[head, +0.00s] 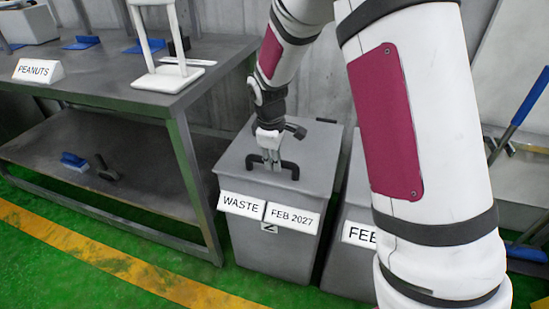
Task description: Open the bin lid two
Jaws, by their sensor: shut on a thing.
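A grey bin (270,243) with labels reading WASTE and FEB 2027 stands in the middle of the head view. Its flat grey lid (235,170) looks closed and has a dark bar handle (289,167) on top. My gripper (271,160) points down from above and is shut on this handle. I see no number on either lid.
A dark metal table (110,85) with a lower shelf (110,160) stands left of the bins. It holds a PEANUTS sign (38,71) and a white stand (168,79). A blue-handled tool (528,97) leans at the right. The green floor in front is clear.

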